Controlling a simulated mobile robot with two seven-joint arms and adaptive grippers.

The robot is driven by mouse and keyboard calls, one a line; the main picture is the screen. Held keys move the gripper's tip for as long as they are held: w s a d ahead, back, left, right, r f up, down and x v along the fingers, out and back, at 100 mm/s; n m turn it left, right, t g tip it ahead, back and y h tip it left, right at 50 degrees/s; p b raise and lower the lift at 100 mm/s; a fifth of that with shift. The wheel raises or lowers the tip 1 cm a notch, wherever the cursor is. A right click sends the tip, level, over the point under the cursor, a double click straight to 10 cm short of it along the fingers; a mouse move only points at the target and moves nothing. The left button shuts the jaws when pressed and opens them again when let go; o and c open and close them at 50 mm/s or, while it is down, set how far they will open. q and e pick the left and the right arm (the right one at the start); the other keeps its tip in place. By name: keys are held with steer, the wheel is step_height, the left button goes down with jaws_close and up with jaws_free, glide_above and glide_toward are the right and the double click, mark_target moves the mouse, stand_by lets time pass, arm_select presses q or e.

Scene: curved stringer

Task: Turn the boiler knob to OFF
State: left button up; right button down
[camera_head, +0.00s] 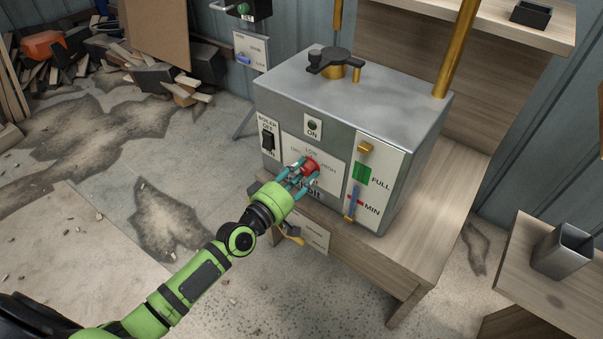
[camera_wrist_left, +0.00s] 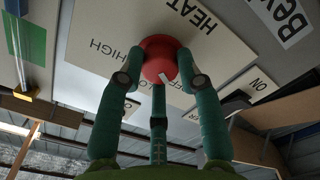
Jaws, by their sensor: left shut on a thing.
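The boiler (camera_head: 400,82) is a grey metal box on a wooden bench. Its red round knob (camera_head: 310,166) is on the front panel, with OFF, LOW and HIGH labels around it. In the left wrist view the red knob (camera_wrist_left: 160,56) carries a white pointer mark at its lower edge. The fingers partly cover the labels there, so I cannot tell exactly which one the mark meets. My left gripper (camera_head: 303,171) is at the panel with its teal fingers shut around the knob, also seen in the left wrist view (camera_wrist_left: 158,72). My right gripper is not in view.
A black boiler switch (camera_head: 267,139) is left of the knob, an ON indicator (camera_head: 313,126) above it. A gauge with a blue column (camera_head: 355,199) is to the right. The wooden bench (camera_head: 432,240) supports the boiler. A metal cup (camera_head: 563,252) stands far right; scrap wood lies back left.

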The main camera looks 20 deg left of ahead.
arm_select(q)
steer(key=shift+s+d+f, duration=0.2)
steer(key=shift+f, duration=0.15)
steer(key=o, duration=1.2)
steer(key=shift+c, duration=0.2)
steer(key=shift+w+r, duration=0.1)
steer(key=shift+r, duration=0.05)
steer(key=shift+a, duration=0.1)
steer(key=v, duration=1.2)
steer(key=shift+r, duration=0.1)
